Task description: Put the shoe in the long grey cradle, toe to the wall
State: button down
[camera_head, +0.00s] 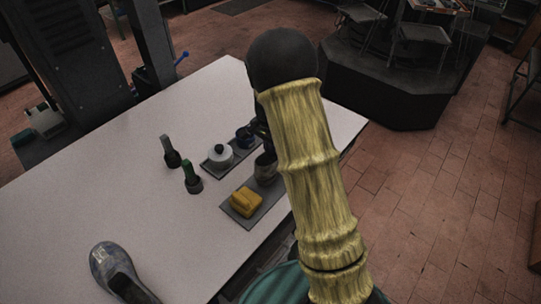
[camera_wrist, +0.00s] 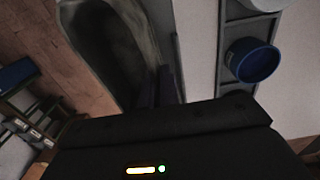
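A grey-blue rounded item with a black part, which looks like a shoe (camera_head: 104,262), lies at the near left of the white table, cut off by the lower frame edge. I cannot make out a long grey cradle for certain. My gripper (camera_wrist: 165,86) is over the table's right side, mostly hidden behind my yellow-sleeved arm in the head view. In the wrist view, its dark fingers are beside a large dark hollow item (camera_wrist: 105,45) with a grey rim. I cannot tell what this item is or whether the fingers grip it.
On the white table (camera_head: 110,190), one grey tray holds a white pot (camera_head: 220,155) and a blue cup (camera_head: 244,136). Another tray holds a yellow block (camera_head: 246,202) and a dark rounded thing (camera_head: 266,168). Two bottles (camera_head: 191,178) (camera_head: 171,154) stand left. The table's left-middle is clear.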

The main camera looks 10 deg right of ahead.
jog(key=shift+f+p, duration=0.45)
jog(key=shift+f, duration=1.4)
jog(key=shift+f, duration=0.1)
jog(key=c, duration=1.6)
grip_release()
jog(key=shift+c, duration=0.2)
notch_tip(320, 180, up, 12)
jog(key=shift+r+b, duration=0.1)
jog(key=shift+b, duration=0.95)
